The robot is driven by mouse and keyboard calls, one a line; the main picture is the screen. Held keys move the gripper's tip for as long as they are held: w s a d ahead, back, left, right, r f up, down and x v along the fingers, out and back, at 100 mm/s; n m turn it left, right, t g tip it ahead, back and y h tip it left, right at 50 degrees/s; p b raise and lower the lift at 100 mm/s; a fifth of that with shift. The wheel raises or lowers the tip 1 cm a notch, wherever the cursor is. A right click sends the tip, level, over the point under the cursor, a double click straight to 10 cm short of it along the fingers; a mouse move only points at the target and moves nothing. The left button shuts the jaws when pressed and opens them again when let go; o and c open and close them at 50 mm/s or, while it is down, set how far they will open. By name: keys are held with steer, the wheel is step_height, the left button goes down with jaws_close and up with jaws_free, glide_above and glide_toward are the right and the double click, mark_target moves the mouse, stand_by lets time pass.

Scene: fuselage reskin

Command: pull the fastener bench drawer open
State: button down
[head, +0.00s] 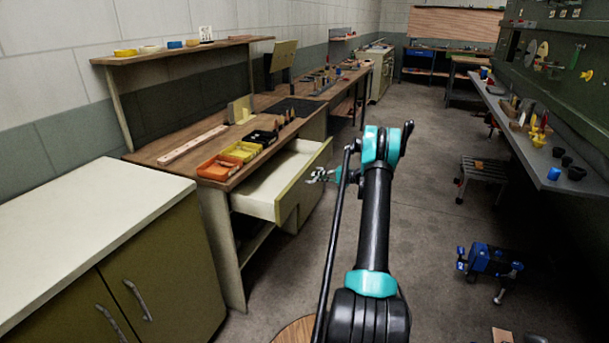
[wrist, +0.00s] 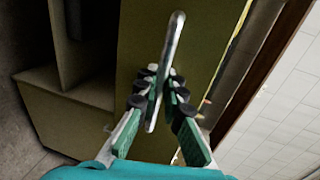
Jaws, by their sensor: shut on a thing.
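The fastener bench drawer (head: 277,187) is pulled out from under the wooden bench top, and its pale inside looks empty. Its olive front (head: 303,182) faces the aisle. My gripper (head: 318,175) is at the drawer front. In the wrist view the drawer front (wrist: 205,40) fills the middle, with a grey bar handle (wrist: 168,62) running up from between my fingers. My gripper (wrist: 158,92) is shut on the handle, with dark pads on both sides of it.
The bench top (head: 160,150) carries orange (head: 219,167), yellow (head: 242,150) and black bins near the drawer. A white-topped cabinet (head: 100,240) stands at the near left. The aisle floor (head: 430,200) is open, with a blue wheeled item (head: 490,262) and a stool (head: 484,170) at right.

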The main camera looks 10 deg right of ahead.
steer(key=shift+f+v, duration=0.25)
steer(key=shift+v, duration=0.95)
steer(key=shift+d, duration=0.1)
steer(key=c, duration=1.9)
jaws_free()
steer(key=v, duration=1.2)
